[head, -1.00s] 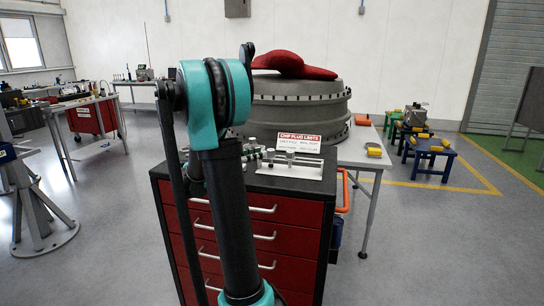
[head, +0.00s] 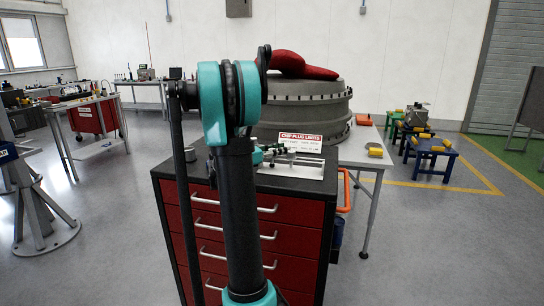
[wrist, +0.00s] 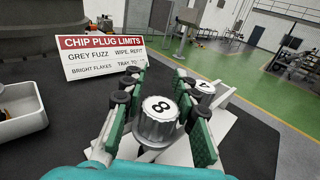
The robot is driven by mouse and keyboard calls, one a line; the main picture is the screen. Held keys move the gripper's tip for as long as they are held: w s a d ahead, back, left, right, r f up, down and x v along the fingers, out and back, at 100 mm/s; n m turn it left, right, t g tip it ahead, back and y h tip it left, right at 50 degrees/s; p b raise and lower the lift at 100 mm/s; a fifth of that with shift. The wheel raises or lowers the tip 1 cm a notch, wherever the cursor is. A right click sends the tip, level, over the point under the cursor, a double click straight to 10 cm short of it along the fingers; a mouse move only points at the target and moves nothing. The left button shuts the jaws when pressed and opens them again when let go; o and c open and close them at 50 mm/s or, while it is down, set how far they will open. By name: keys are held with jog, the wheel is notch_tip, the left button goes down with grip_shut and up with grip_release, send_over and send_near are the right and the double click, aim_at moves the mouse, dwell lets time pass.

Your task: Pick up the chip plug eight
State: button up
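The chip plug eight (wrist: 157,122) is a round, ribbed, light grey cap with a black "8" on its white top. It shows in the wrist view between the two green-padded fingers of my gripper (wrist: 160,118). The fingers stand on either side of it and look open, with narrow gaps. A second plug marked "4" (wrist: 205,87) is behind it to the right, partly hidden by the right finger. In the head view my gripper (head: 275,153) is low over the cabinet top, and plug eight cannot be made out there.
A "CHIP PLUG LIMITS" sign (wrist: 102,56) stands behind the plugs. A white tray (wrist: 22,122) is at the left of the wrist view. The red drawer cabinet (head: 295,222) carries the plugs. A grey engine casing (head: 310,115) stands on a table behind.

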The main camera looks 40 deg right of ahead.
grip_shut()
dwell(0.5)
